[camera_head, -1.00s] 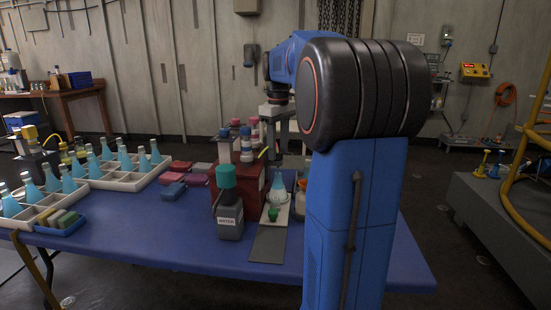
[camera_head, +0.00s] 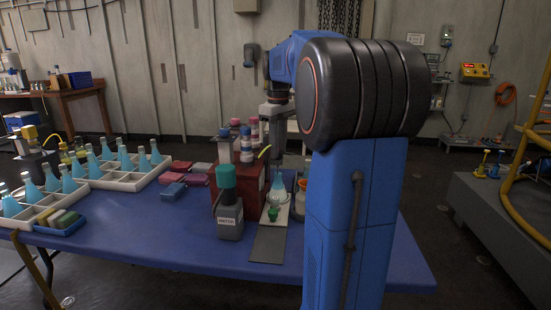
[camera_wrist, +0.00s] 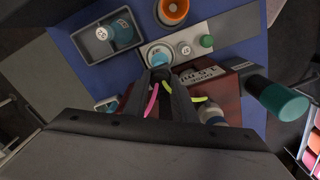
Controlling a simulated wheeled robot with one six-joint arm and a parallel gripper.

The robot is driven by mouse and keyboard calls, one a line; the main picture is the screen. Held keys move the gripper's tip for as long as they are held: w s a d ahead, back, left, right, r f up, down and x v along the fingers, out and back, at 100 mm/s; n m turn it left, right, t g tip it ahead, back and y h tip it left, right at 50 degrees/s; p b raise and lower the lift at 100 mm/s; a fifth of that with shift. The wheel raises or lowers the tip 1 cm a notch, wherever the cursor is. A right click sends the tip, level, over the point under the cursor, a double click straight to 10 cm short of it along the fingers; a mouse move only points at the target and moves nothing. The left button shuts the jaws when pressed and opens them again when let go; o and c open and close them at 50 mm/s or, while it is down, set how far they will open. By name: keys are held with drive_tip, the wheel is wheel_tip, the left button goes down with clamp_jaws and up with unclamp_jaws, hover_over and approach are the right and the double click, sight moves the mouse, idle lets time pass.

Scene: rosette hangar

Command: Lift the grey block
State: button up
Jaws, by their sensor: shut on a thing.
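My gripper (camera_wrist: 166,80) points down over the small white stand, with its fingers close together. In the wrist view they are shut on the top of a flask of blue liquid (camera_wrist: 158,57); the fingers hide much of its neck. In the head view this flask (camera_head: 277,182) is upright just under my gripper (camera_head: 278,165), at the stand (camera_head: 269,212); I cannot tell whether it touches it. A greyish block (camera_head: 201,166) lies well to the left, among the red and blue blocks on the blue table. No grey block shows between my fingers.
A dark red box (camera_head: 250,190) with several capped bottles stands close to my gripper. White racks of blue flasks (camera_head: 125,180) fill the table's left.

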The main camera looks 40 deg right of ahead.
drive_tip(key=shift+r, duration=2.35)
drive_tip(key=o, duration=0.8)
wheel_tip(320, 180, up, 7)
drive_tip(key=shift+s, duration=0.1)
